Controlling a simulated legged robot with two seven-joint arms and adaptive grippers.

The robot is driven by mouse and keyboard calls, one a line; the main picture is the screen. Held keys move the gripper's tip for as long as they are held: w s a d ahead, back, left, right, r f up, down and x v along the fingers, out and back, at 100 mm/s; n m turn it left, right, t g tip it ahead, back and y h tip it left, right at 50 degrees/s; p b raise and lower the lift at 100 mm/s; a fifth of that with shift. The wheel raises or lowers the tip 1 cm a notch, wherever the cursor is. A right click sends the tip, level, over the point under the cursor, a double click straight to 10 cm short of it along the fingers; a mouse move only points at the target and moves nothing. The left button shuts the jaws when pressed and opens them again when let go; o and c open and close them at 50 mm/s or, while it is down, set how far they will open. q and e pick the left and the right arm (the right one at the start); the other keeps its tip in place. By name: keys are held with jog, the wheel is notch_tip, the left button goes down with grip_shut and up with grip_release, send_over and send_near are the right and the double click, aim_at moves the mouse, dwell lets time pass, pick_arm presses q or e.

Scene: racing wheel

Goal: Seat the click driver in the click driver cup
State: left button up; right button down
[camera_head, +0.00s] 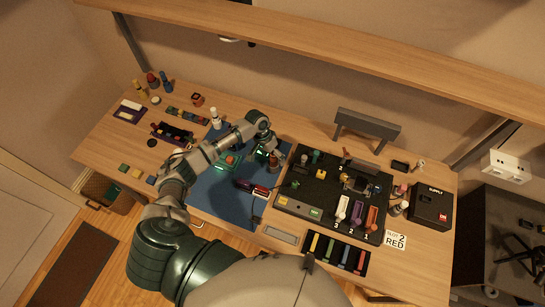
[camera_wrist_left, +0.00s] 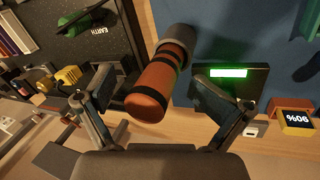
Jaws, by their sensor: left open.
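The click driver appears to be the orange-brown cylinder with black bands (camera_wrist_left: 156,85) in the left wrist view; in the head view it is a small brown shape (camera_head: 273,161) below my left gripper. A grey round part (camera_wrist_left: 178,37) sits at its far end. I cannot tell whether that is the click driver cup or part of the driver. My left gripper (camera_wrist_left: 151,92) is open, with its fingers on either side of the orange handle and gaps visible. In the head view the left gripper (camera_head: 267,148) is over the blue mat's right edge. My right gripper is not in view.
A box with a lit green display (camera_wrist_left: 228,72) stands beside the handle. The blue mat (camera_head: 215,198) covers the middle of the bench. A black board with parts (camera_head: 318,190) lies to its right, and a black supply box (camera_head: 430,205) stands farther right.

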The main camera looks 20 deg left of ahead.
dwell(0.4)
pick_arm(q)
jog(key=v, duration=1.2)
jog(key=shift+f, duration=0.1)
